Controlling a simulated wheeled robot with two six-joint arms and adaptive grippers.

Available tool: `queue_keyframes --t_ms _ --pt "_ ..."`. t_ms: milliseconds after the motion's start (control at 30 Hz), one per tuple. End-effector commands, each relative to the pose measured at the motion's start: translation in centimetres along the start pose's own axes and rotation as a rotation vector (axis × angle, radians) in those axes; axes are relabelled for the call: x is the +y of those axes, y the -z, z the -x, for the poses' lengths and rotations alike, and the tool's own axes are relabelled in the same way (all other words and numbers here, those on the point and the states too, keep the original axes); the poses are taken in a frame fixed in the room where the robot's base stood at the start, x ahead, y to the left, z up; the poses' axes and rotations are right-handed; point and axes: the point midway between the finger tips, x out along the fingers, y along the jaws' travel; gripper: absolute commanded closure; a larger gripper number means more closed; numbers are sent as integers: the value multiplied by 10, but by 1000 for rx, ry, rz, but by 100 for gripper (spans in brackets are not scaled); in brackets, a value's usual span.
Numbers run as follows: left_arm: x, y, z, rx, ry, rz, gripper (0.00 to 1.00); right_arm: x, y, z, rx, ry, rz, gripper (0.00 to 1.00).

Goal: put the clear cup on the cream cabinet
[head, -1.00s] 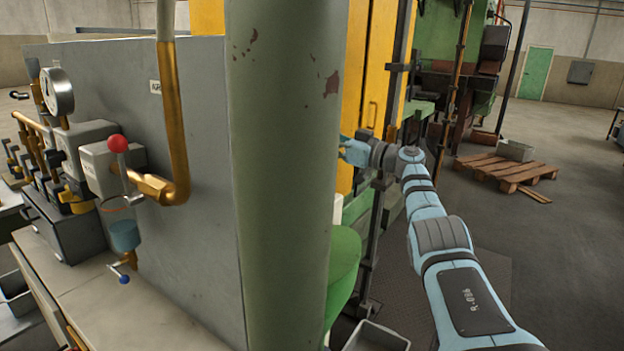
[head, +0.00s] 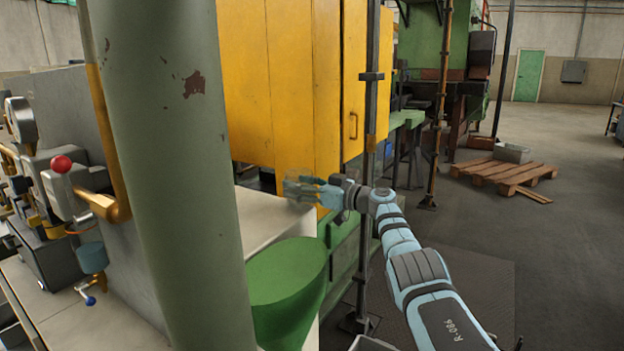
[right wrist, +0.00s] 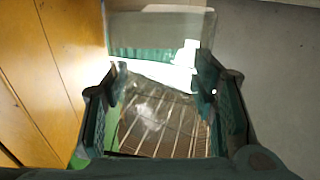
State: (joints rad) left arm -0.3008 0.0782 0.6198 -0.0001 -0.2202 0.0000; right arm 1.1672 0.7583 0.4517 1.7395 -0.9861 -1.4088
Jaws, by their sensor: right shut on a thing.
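My right gripper (head: 302,188) is shut on the clear cup (head: 296,184), which is faint and see-through between its fingers. In the head view it is beside the yellow enclosure and near the right end of a pale cream top (head: 258,212), apparently the cream cabinet's. I cannot tell the height of the cup above that top. In the right wrist view the cup (right wrist: 152,112) shows as a clear shape between the two dark fingers, with a striped surface seen through it. My left gripper is not in view.
A thick green pillar (head: 165,150) hides part of the pale top. A green round-topped object (head: 285,275) stands in front of it. The yellow enclosure (head: 280,90) rises behind. Valves and gauges (head: 50,180) are at left; a wooden pallet (head: 510,175) lies at right on open floor.

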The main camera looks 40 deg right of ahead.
Motion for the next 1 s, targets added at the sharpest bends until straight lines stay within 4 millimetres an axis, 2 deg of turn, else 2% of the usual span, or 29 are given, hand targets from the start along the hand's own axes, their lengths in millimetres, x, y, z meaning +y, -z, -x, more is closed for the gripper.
queue_keyframes --t_ms 433,467,567,600,867,1000 --pt "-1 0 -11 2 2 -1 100 3 -2 5 12 0 5 75" --pt "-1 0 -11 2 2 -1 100 4 -2 6 13 0 6 46" --pt "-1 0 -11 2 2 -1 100 4 -1 7 16 1 7 30" --pt "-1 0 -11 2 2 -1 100 4 -1 8 16 1 7 28" --pt "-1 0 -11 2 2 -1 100 3 -3 5 10 0 4 28" --pt "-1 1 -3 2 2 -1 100 1 0 1 1 -1 0 28"
